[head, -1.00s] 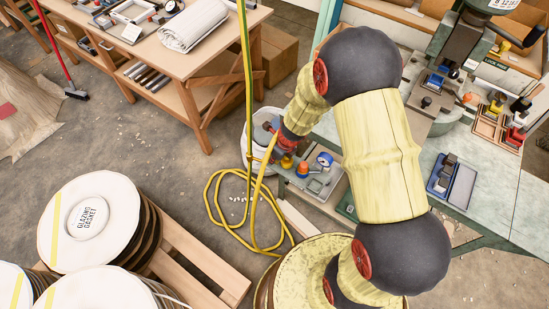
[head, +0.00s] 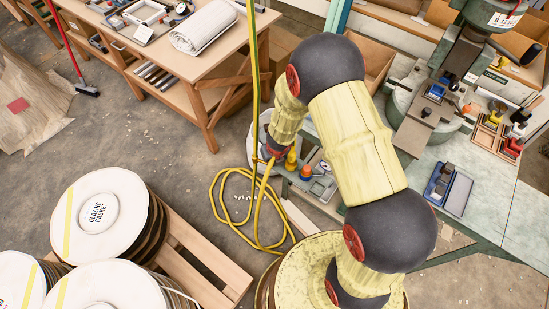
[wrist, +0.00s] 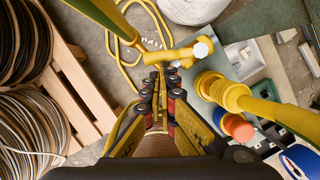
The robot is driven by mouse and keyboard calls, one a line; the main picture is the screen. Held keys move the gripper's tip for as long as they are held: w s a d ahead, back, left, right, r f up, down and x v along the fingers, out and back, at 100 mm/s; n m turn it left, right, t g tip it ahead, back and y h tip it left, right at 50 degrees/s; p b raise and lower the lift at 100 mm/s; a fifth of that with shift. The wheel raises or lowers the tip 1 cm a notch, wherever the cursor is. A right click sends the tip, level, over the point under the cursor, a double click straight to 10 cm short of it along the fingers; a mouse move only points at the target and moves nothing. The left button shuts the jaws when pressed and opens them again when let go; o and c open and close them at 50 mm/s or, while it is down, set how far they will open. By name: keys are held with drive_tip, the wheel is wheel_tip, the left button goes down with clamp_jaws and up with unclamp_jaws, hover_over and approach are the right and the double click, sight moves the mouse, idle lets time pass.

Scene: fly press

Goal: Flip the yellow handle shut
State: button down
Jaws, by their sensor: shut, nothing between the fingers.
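A yellow T-shaped fitting (wrist: 180,55) with a pale round end shows in the wrist view, just beyond my fingertips; it looks like the yellow handle, though I cannot tell which part turns. My gripper (wrist: 160,85) is shut with nothing held, its fingertips close to the lower left end of the fitting. I cannot tell whether they touch.
A ribbed yellow object (wrist: 211,86) and an orange-capped one (wrist: 237,127) stand close on the right. A yellow hose coil (head: 222,190) lies on the floor. Gasket reels (head: 100,215) sit on a pallet at left. The fly press (head: 478,35) stands on the green bench at right.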

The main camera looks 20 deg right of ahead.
drive_tip(key=w+m+p, duration=0.1)
drive_tip(key=m+p, duration=0.1)
drive_tip(key=w+a+m+h+p, duration=0.1)
drive_tip(key=m+p, duration=0.1)
drive_tip(key=w+m+p, duration=0.1)
drive_tip(key=m+p, duration=0.1)
drive_tip(key=shift+w+a+r+h, duration=0.2)
drive_tip(key=shift+a+h, duration=0.2)
drive_tip(key=shift+w+d+f+m+g+h+p, duration=0.1)
drive_tip(key=shift+w+m+g+h+p, duration=0.2)
drive_tip(key=shift+w+m+p, duration=0.8)
drive_tip(key=shift+w+d+f+m+g+h+p, duration=0.1)
drive_tip(key=shift+w+m+g+h+p, duration=0.2)
drive_tip(key=shift+w+m+p, duration=0.75)
drive_tip(key=shift+s+m+p, duration=0.25)
drive_tip(key=shift+s+p, duration=0.15)
drive_tip(key=shift+p, duration=0.05)
